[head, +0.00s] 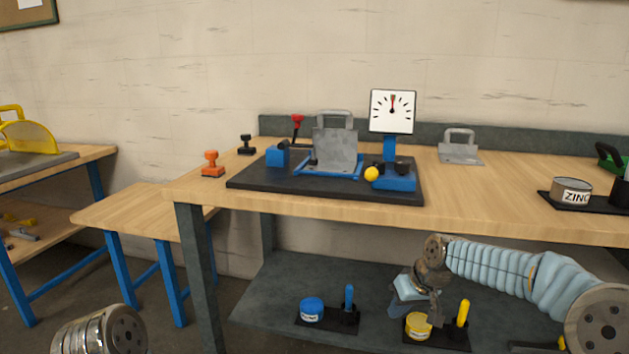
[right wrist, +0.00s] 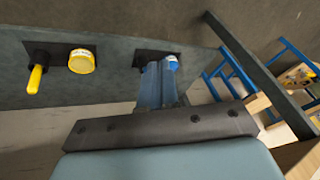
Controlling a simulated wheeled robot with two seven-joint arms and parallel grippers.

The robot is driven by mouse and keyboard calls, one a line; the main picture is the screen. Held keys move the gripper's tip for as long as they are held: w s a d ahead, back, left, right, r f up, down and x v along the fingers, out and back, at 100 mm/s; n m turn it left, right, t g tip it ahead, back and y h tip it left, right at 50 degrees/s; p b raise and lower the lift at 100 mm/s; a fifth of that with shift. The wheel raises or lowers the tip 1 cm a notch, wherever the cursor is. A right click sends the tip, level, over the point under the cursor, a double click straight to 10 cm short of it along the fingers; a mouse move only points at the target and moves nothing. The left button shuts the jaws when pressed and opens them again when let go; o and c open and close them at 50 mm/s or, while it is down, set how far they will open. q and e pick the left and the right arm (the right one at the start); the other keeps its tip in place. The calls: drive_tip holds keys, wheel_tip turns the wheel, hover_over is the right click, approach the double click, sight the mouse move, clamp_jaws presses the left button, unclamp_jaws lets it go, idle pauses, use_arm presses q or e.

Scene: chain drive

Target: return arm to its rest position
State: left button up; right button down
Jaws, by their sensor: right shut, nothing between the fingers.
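My right arm (head: 500,266) reaches in from the right, in front of the bench and below its top. My right gripper (head: 400,296) is in front of the lower shelf, just left of the yellow tin. In the right wrist view its blue fingers (right wrist: 157,84) are together with nothing held, and they partly cover the blue tin (right wrist: 172,63). A section of my left arm (head: 100,332) shows at the bottom left; its gripper is out of the frame.
The lower shelf (head: 265,300) holds a blue tin (head: 312,309) and a yellow tin (head: 418,325), each beside a same-coloured handle. The bench top (head: 470,190) above carries a black board (head: 300,190) with a blue fixture and dial gauge.

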drive_tip(key=s+a+f+m+g, duration=0.1)
drive_tip(key=s+a+f, duration=0.15)
drive_tip(key=f, duration=0.45)
drive_tip(key=s+a+f, duration=0.2)
drive_tip(key=s+f, duration=0.1)
drive_tip(key=f, duration=0.5)
drive_tip(key=s+a+f+m, duration=0.1)
drive_tip(key=s+a+f, duration=0.1)
drive_tip(key=s+f, duration=0.6)
drive_tip(key=s+a+f+m+g, duration=0.1)
drive_tip(key=s+a+f+m, duration=0.1)
drive_tip(key=s+f, duration=0.7)
drive_tip(key=s, duration=0.7)
drive_tip(key=shift+s+m+g+y, duration=0.3)
drive_tip(key=shift+s, duration=0.05)
drive_tip(key=c, duration=1.8)
unclamp_jaws()
drive_tip(key=shift+c, duration=0.2)
